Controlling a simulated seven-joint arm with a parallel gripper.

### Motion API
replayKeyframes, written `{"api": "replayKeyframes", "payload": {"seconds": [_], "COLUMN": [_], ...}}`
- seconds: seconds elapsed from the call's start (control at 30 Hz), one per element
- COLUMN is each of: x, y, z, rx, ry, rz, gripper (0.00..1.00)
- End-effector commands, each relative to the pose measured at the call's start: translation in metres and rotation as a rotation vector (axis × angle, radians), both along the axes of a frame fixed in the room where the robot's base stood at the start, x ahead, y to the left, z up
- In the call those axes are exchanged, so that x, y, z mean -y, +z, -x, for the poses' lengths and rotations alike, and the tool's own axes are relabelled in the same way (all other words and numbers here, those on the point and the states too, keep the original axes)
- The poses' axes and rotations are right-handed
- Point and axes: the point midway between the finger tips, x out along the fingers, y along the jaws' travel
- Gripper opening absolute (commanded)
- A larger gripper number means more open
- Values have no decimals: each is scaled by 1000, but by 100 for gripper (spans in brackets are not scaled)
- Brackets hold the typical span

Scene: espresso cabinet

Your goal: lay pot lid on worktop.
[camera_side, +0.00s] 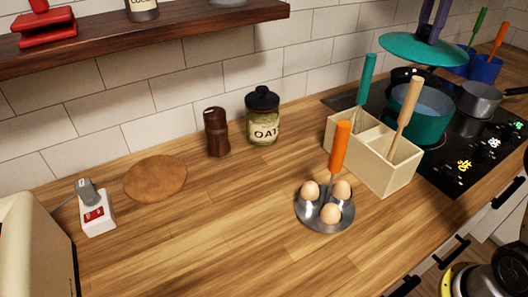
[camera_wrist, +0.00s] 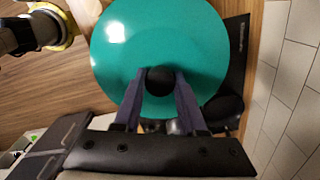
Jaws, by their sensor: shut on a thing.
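The teal pot lid (camera_side: 422,49) hangs level in the air above the hob at the upper right of the side view. My gripper (camera_side: 431,30) is shut on its knob from above, with its two purple fingers. In the wrist view the lid (camera_wrist: 120,40) is a large teal disc, and its black knob (camera_wrist: 160,81) sits between the fingertips. The open teal pot (camera_side: 424,112) stands on the hob below the lid, apart from it. The wooden worktop (camera_side: 215,245) runs left from the hob.
On the worktop stand a round brown mat (camera_side: 155,178), a power strip (camera_side: 97,213), a brown mill (camera_side: 216,132), an oat jar (camera_side: 263,118), an egg holder (camera_side: 312,217) and a utensil box (camera_side: 375,172). A saucepan (camera_side: 480,100) is on the hob (camera_side: 455,150). The front-centre worktop is clear.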

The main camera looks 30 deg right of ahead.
Motion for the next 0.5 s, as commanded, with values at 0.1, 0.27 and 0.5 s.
{"api": "replayKeyframes", "payload": {"seconds": [0.1, 0.27, 0.5], "x": [-48, -115, -227], "y": [12, 18, 16], "z": [-19, -31, -25], "rx": [3, 2, 1], "ry": [194, 417, 722], "rz": [1, 1, 1], "gripper": [0, 0, 0]}}
